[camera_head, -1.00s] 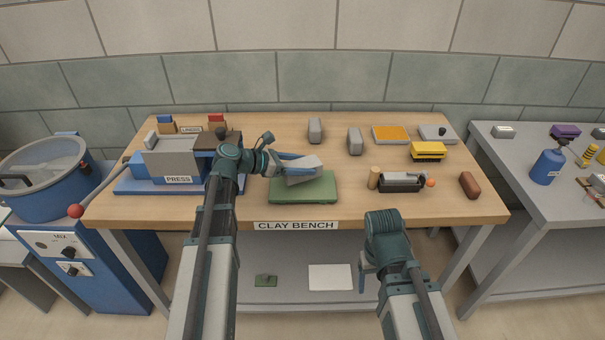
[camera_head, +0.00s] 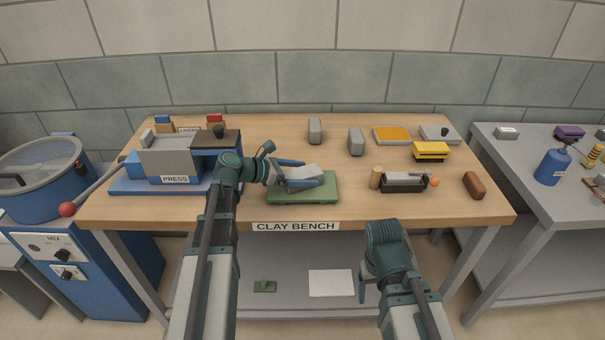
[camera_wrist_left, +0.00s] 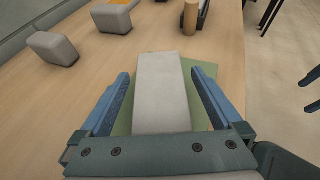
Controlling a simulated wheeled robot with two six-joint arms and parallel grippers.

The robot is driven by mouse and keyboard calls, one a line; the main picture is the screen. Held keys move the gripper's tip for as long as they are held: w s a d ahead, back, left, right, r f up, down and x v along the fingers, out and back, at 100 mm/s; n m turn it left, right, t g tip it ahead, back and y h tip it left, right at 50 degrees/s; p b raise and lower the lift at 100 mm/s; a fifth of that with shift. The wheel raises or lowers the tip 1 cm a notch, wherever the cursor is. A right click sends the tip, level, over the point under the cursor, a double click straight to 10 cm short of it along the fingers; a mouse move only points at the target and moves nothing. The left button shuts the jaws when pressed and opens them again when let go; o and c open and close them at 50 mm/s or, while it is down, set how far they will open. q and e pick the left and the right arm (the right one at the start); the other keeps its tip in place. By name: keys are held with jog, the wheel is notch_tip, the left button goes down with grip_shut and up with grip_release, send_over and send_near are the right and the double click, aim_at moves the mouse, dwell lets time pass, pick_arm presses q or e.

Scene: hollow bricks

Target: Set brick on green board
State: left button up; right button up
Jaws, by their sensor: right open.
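A grey brick (camera_head: 303,174) lies on the green board (camera_head: 318,192) at the front middle of the bench. My left gripper (camera_head: 307,173) is open around it, one finger on each side. In the left wrist view the brick (camera_wrist_left: 162,92) sits between the two blue fingers (camera_wrist_left: 162,80), with a gap on both sides, and the green board (camera_wrist_left: 122,128) shows beneath it. The end of the brick nearest the wrist is hidden by the gripper body. My right gripper (camera_head: 364,283) is low in front of the bench, empty and open.
The blue press (camera_head: 165,163) stands left of the board. Two grey blocks (camera_head: 315,131) stand behind it. A wooden cylinder (camera_head: 375,177), a dark tray-like tool (camera_head: 403,182), a yellow-topped item (camera_head: 430,150) and a brown block (camera_head: 474,185) are to the right.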

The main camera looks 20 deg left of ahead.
pick_arm(q)
jog(key=shift+r+p, duration=0.3)
jog(key=p+v, duration=0.4)
jog(key=v, duration=0.6)
jog(key=shift+s+a, duration=0.15)
jog(key=shift+a, duration=0.05)
jog(key=shift+s+a+r, duration=0.2)
jog(key=shift+s+a, duration=0.25)
jog(key=shift+a, duration=0.1)
jog(key=b+x, duration=0.4)
jog(key=x, duration=0.7)
jog(key=shift+w+d+f, duration=0.15)
jog(key=shift+w+d, duration=0.05)
jog(key=shift+d, duration=0.1)
jog(key=shift+w+d+f+b, duration=0.1)
jog(key=shift+d+f+b, duration=0.05)
jog(key=shift+f+b, duration=0.15)
jog(key=shift+r, duration=0.25)
jog(key=shift+f, duration=0.1)
